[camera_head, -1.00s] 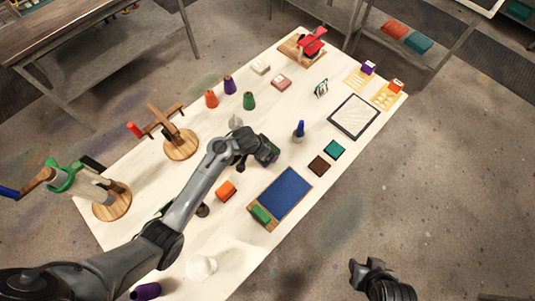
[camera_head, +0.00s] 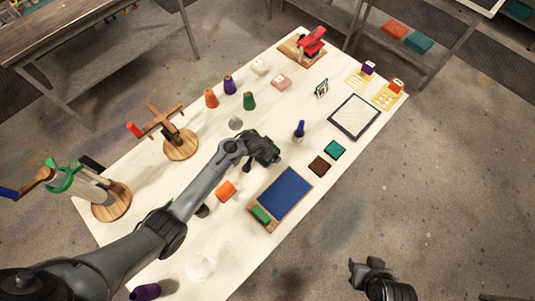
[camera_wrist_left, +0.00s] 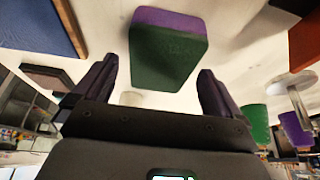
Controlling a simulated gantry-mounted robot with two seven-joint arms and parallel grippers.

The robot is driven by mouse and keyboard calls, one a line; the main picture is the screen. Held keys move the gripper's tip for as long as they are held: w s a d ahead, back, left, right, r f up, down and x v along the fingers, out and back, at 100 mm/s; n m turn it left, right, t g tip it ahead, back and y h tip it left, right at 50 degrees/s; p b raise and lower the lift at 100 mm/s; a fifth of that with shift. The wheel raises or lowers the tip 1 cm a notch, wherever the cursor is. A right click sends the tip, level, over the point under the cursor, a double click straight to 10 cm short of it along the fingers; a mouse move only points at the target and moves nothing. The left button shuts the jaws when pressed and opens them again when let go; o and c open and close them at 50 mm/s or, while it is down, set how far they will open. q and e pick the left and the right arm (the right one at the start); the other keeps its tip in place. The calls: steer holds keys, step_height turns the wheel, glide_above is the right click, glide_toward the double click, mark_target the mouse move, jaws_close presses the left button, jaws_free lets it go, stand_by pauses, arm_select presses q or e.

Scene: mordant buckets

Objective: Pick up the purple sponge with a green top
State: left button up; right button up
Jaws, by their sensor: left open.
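In the left wrist view the sponge (camera_wrist_left: 165,58) is a block with a dark green face and a purple band along its upper edge in the picture. It lies just beyond and partly between the two spread fingers of my left gripper (camera_wrist_left: 155,90), with gaps on both sides.
A blue board (camera_head: 286,192) with a green block (camera_head: 261,215) lies in front of my left gripper. An orange block (camera_head: 226,191) is near my left forearm. Spools (camera_head: 249,101) stand behind.

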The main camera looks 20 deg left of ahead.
arm_select(q)
steer(key=shift+f, duration=0.25)
stand_by(0.3)
steer(key=c, duration=1.1)
steer(key=shift+r, duration=0.15)
steer(key=shift+r, duration=0.6)
step_height(320, 180, up, 3)
steer(key=shift+f, duration=0.1)
steer(key=d+r+b, duration=0.1)
steer(key=d+r, duration=0.2)
steer(key=d, duration=0.2)
steer(key=s+d+r, duration=0.1)
steer(key=d+r, duration=0.3)
steer(key=d, duration=0.2)
steer(key=shift+s+d+b, duration=0.15)
steer(key=shift+d+b, duration=0.15)
steer(key=shift+b, duration=0.05)
steer(key=shift+r, duration=0.1)
